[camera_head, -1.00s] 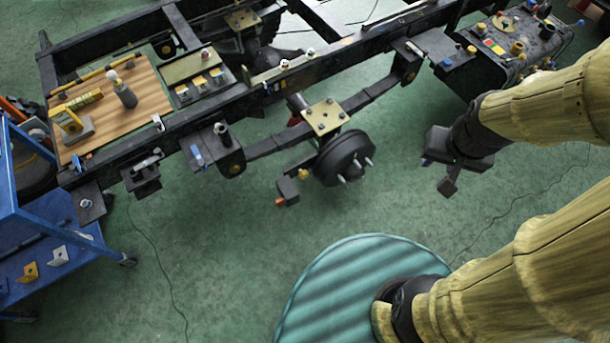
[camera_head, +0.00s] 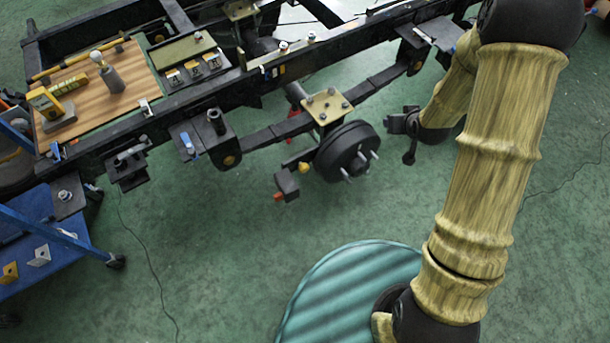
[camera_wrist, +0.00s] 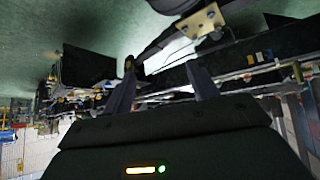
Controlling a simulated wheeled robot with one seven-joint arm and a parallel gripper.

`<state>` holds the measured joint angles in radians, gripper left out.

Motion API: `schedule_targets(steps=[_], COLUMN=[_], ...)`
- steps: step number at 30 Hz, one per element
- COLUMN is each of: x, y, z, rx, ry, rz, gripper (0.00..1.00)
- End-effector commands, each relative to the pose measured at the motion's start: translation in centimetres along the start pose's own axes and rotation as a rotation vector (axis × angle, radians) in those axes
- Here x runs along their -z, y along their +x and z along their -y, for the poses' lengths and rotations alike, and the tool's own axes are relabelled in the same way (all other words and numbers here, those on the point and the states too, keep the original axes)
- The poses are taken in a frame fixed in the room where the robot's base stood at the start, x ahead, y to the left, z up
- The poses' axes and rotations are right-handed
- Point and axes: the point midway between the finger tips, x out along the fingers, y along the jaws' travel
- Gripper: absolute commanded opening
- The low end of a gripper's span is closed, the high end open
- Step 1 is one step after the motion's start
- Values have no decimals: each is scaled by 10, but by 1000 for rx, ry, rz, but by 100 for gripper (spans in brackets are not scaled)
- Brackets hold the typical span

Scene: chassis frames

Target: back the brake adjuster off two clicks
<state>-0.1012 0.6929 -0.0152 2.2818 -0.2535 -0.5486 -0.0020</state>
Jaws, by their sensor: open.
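The black brake drum (camera_head: 347,152) with its studs hangs under the chassis rail, below a brass-coloured plate (camera_head: 326,106). A small black block (camera_head: 287,184) with an orange tip and a yellow knob (camera_head: 304,168) sits left of the drum; it may be the brake adjuster, but I cannot tell for sure. My gripper (camera_head: 402,135) is right of the drum, apart from it, and partly covered by my arm. In the wrist view my gripper (camera_wrist: 161,70) shows two spread fingers with nothing between them. The plate (camera_wrist: 203,20) appears at the top there.
The chassis rail (camera_head: 200,103) runs across the back, with a wooden board (camera_head: 140,85) of tools on its left part. A blue cart (camera_head: 45,262) stands at the left. Thin cables lie on the green floor (camera_head: 220,240), which is otherwise open in front of the drum.

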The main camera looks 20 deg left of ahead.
Motion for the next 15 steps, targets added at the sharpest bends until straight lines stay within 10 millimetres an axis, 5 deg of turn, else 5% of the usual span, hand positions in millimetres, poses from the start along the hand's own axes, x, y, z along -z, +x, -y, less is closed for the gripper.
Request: schedule_targets(steps=[1,6,15], x=[-16,-41,-116], y=[33,105,205], z=[9,38,101], rx=[23,107,287], ry=[-18,-67,-98], rz=[-27,-159,-389], gripper=[59,59,59])
